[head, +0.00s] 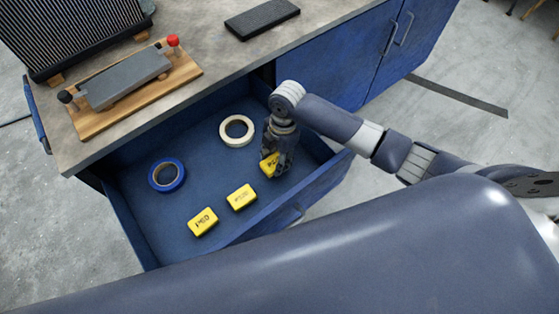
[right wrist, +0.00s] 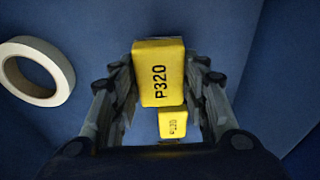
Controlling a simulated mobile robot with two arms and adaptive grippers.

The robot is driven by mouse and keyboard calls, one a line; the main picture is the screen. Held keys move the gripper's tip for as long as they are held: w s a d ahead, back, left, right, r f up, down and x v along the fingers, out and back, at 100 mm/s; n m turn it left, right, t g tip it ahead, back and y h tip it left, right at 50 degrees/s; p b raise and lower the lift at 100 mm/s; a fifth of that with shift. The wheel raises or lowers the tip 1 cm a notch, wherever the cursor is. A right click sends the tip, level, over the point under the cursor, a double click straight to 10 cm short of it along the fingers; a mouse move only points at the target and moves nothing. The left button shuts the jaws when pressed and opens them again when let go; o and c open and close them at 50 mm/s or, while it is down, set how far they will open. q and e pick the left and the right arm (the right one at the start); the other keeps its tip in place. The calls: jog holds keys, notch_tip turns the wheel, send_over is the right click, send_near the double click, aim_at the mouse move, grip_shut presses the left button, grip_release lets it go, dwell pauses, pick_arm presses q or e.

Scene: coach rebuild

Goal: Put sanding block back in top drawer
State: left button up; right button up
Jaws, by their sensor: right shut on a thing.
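My right gripper (head: 277,155) reaches down into the open blue top drawer (head: 140,228) near its right side. It is shut on a yellow sanding block (head: 270,164) marked P320, and the fingers hide part of the block in the head view. In the right wrist view, the P320 block (right wrist: 158,78) sits between the fingers of the right gripper (right wrist: 160,95). It looks larger than the P120 block (right wrist: 172,124) beyond it. I cannot tell whether the held block touches the drawer floor. My left gripper is not in view.
In the drawer lie the yellow P120 block (head: 241,197), another yellow block (head: 202,221), blue tape (head: 153,176) and cream tape (head: 223,130). The worktop (head: 215,58) above carries a wooden board (head: 105,119) with a grey block and a dark flat block (head: 262,18).

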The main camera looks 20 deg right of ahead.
jog(key=shift+d, duration=0.75)
jog(key=f, duration=0.3)
jog(key=shift+a, duration=0.2)
jog(key=shift+f, duration=0.35)
jog(key=o, duration=0.9)
jog(key=shift+o, duration=0.2)
jog(key=shift+r, duration=0.1)
jog(key=r, duration=0.4)
jog(key=d+r, duration=0.1)
jog(key=r, duration=0.6)
jog(key=shift+w+d+r, duration=0.35)
jog(key=shift+r, duration=0.05)
